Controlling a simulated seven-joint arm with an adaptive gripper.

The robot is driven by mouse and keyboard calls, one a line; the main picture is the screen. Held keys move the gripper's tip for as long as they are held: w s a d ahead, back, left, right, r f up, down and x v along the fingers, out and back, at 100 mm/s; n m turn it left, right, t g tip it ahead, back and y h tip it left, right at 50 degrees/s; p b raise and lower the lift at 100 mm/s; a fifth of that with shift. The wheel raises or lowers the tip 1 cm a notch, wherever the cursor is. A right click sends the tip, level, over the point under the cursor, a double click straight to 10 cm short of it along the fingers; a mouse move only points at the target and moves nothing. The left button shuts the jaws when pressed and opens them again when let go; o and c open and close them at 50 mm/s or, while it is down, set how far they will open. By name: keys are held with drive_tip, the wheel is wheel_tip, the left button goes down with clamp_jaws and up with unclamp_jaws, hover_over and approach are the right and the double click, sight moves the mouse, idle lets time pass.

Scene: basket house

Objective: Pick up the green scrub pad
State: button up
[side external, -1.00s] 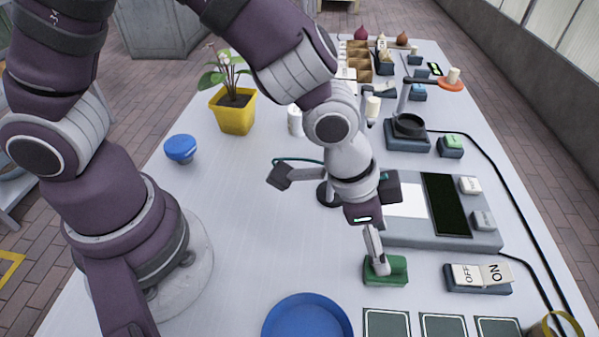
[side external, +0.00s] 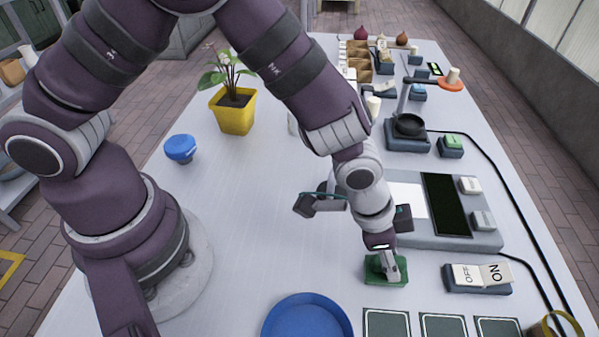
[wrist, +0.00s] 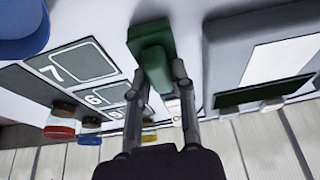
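The green scrub pad (side external: 372,272) lies on the table in front of the grey device with a dark screen. It has a raised lighter green part on top, which shows in the wrist view (wrist: 156,68). My gripper (side external: 391,268) is over the pad, pointing down, and hides part of it in the side view. In the wrist view my gripper (wrist: 160,72) has its fingertips apart, one on each side of the raised part. I cannot tell whether the tips press on it. The pad rests on the table.
A blue dish (side external: 307,318) stands left of the pad, and dark numbered tiles (side external: 387,325) lie in front. The grey device (side external: 430,236) is behind, and an OFF/ON switch (side external: 480,277) is at the right.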

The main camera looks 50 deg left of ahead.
clamp_jaws()
